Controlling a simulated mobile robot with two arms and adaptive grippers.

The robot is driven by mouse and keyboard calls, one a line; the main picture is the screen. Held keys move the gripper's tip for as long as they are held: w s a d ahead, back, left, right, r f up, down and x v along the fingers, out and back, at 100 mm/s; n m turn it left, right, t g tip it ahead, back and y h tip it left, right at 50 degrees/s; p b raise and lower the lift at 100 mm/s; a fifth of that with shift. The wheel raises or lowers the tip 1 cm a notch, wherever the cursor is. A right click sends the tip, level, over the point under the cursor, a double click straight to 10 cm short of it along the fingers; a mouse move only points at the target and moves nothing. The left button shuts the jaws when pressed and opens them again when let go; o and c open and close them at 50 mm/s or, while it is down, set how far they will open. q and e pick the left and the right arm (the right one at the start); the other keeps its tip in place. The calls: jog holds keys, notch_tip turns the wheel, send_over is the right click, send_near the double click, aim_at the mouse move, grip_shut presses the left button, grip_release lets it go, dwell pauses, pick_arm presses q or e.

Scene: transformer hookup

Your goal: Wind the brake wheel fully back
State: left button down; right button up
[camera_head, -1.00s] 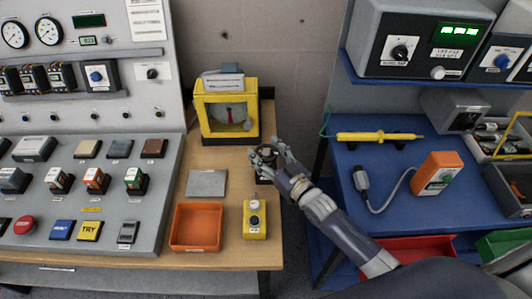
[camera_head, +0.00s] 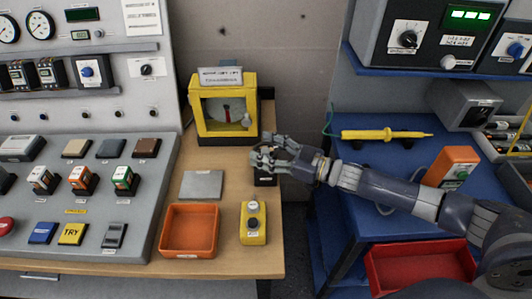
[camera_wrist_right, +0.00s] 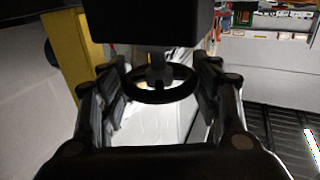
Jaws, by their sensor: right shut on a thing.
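The brake wheel (camera_wrist_right: 165,96) is a small dark ring with spokes on a short shaft, seen in the right wrist view. The shaft joins a black block (camera_wrist_right: 150,22). My right gripper (camera_wrist_right: 163,88) has its fingers on both sides of the wheel and is shut on it. In the head view my right gripper (camera_head: 266,159) is at the wheel's place on the wooden bench, above a small dark base (camera_head: 265,180). Its fingers hide most of the wheel there. My left gripper is not in view.
A yellow-framed box (camera_head: 252,105) with a dial stands just behind. An orange tray (camera_head: 190,254), a grey plate (camera_head: 202,185) and a yellow button box (camera_head: 253,232) lie in front. A sloped control panel (camera_head: 155,190) is at left, a blue bench (camera_head: 345,215) at right.

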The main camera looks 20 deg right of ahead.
aim_at(265, 150)
jog(key=shift+r, duration=0.1)
dwell(0.3)
jog(key=o, duration=1.1)
notch_tip(265, 150, up, 10)
jog(key=shift+f, duration=0.1)
